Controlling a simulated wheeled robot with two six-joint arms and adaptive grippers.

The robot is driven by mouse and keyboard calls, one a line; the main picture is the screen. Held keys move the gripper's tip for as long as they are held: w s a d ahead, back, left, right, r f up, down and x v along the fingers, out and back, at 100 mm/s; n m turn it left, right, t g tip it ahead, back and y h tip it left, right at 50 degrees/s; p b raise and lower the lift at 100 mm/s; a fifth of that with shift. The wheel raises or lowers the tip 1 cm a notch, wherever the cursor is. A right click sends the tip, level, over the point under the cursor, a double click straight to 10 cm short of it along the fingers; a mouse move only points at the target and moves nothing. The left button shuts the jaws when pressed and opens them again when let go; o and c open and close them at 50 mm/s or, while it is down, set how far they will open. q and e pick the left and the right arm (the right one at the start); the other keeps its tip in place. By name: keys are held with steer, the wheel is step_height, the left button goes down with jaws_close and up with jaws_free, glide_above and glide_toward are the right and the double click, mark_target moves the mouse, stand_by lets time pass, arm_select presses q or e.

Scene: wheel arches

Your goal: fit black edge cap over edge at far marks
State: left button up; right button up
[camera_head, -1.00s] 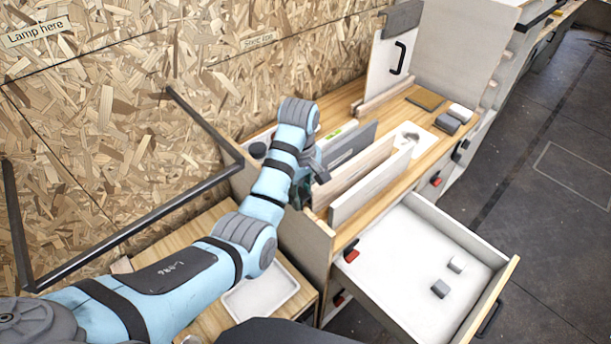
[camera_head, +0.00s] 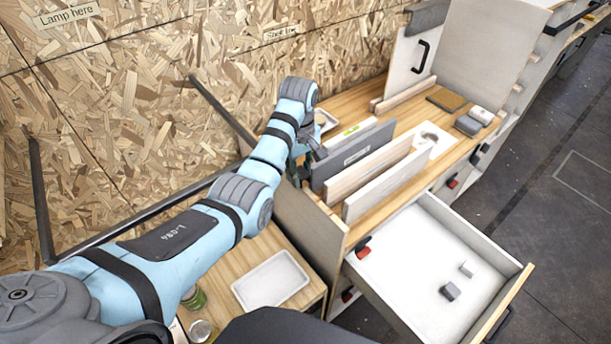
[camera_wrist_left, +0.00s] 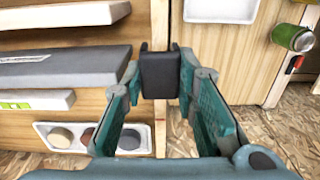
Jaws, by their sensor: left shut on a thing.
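My left gripper (camera_head: 303,172) is at the far, wall-side end of the upright wooden side panel (camera_head: 305,225) of the counter. In the left wrist view the gripper (camera_wrist_left: 160,82) is shut on the black edge cap (camera_wrist_left: 160,76). The cap lies in line with the panel's top edge (camera_wrist_left: 160,25), which shows above and below it. I cannot tell whether the cap touches the edge or is just over it. The cap is hidden by the arm and gripper in the head view. The marks cannot be made out. My right gripper is not in view.
Upright boards, one grey (camera_head: 352,155) and one pale (camera_head: 380,188), stand on the counter close beside the gripper. An open drawer (camera_head: 400,260) holds small blocks. A white tray (camera_head: 270,280) and a green can (camera_wrist_left: 293,37) are on the lower bench side.

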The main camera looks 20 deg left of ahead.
arm_select(q)
steer(key=shift+w+a, duration=0.5)
steer(key=shift+a, duration=0.35)
steer(key=shift+w+a+f+b, duration=0.1)
steer(key=shift+w+a+b, duration=0.2)
steer(key=shift+a+b, duration=0.2)
steer(key=shift+w+a+f+b, duration=0.1)
steer(key=shift+w+a+b, duration=0.25)
steer(key=shift+a, duration=0.2)
steer(key=shift+w+a+r, duration=0.1)
steer(key=shift+w+a, duration=0.2)
steer(key=shift+a, duration=0.25)
steer(key=shift+w+a+r, duration=0.1)
steer(key=shift+w+a, duration=0.2)
steer(key=shift+a, duration=0.25)
steer(key=shift+d+p, duration=0.1)
steer(key=shift+p, duration=0.2)
steer(key=shift+f, duration=0.2)
steer(key=shift+f+b, duration=0.3)
steer(key=shift+b, duration=0.05)
